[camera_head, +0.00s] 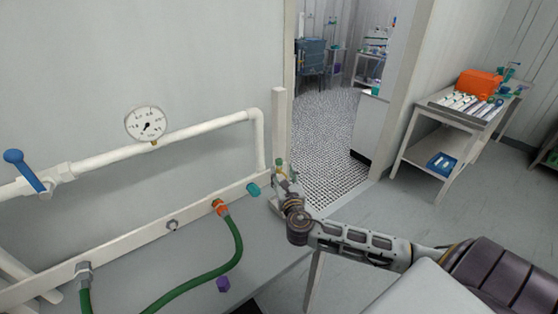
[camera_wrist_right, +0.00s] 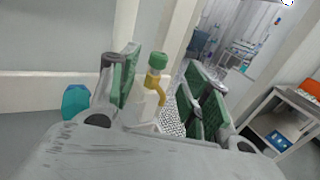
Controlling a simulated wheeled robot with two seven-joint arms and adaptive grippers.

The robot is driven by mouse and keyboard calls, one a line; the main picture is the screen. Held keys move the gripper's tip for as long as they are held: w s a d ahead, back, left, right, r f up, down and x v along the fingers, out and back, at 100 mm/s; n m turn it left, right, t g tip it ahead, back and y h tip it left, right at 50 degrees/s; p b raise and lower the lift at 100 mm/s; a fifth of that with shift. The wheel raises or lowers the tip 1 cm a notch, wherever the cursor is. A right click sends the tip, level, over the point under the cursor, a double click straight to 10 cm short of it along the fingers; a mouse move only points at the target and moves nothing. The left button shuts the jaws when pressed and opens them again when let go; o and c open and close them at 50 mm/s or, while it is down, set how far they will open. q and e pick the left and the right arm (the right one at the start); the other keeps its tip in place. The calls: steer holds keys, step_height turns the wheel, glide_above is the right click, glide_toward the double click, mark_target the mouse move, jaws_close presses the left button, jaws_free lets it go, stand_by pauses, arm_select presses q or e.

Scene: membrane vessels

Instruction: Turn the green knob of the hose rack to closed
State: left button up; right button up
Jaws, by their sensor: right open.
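The green knob (camera_head: 281,162) sits on a small valve at the right end of the white rack rail (camera_head: 150,232). In the right wrist view the green knob (camera_wrist_right: 157,61) tops a pale valve body (camera_wrist_right: 143,105) with a yellow part. My right gripper (camera_head: 287,180) is at this valve, its arm reaching in from the right. In the wrist view the open right gripper (camera_wrist_right: 163,82) has its green-padded fingers on either side of the valve, with gaps visible. Contact cannot be told. My left gripper is out of view.
A teal fitting (camera_head: 254,189) sits just left of the valve. A green hose (camera_head: 236,250) hangs from an orange coupling (camera_head: 220,206). A white post (camera_head: 279,130) stands behind. A gauge (camera_head: 147,124) and blue-handled valve (camera_head: 25,170) are on the upper pipe.

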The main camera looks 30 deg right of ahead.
mark_target(280, 163)
steer(key=shift+p+x, duration=0.55)
steer(key=shift+x, duration=3.7)
steer(key=c, duration=1.1)
steer(key=shift+o, duration=0.2)
